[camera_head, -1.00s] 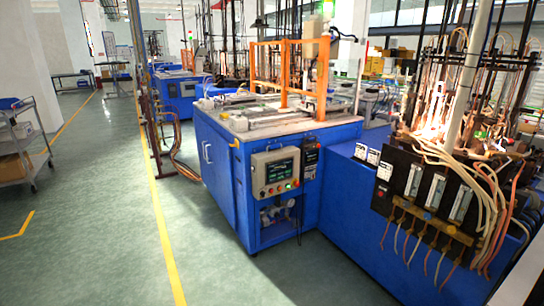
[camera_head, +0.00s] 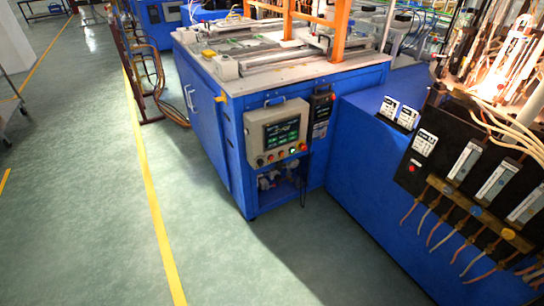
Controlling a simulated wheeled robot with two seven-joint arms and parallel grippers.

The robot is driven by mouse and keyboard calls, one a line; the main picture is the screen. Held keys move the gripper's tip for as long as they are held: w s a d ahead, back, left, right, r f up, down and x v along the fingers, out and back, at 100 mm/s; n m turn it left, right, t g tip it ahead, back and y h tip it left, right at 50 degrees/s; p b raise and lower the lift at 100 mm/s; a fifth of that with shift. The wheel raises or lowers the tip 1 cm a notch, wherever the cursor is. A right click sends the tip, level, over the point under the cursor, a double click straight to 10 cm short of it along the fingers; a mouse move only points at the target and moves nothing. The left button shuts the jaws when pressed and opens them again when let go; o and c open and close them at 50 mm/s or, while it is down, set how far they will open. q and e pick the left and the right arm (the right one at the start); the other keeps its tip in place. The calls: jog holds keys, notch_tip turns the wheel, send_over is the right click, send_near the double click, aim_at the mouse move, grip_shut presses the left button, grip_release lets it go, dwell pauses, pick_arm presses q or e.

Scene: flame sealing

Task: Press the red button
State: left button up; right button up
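A beige control box (camera_head: 276,133) with a dark screen (camera_head: 282,132) is fixed to the front of a blue machine cabinet (camera_head: 215,135). A row of small buttons runs along the box's lower edge. A small red button (camera_head: 281,153) is in this row, beside a lit green one (camera_head: 292,150). Another small red spot (camera_head: 333,97) shows on the black box to the right, too small to tell what it is. Neither of my grippers is in view. Nothing covers the control box.
A lower blue cabinet (camera_head: 375,205) with a black gauge panel (camera_head: 450,165), hoses and a bright flame (camera_head: 497,75) stands at the right. Green floor (camera_head: 215,265) with a yellow line (camera_head: 148,190) is clear in front and left. A pipe frame stands at the back left.

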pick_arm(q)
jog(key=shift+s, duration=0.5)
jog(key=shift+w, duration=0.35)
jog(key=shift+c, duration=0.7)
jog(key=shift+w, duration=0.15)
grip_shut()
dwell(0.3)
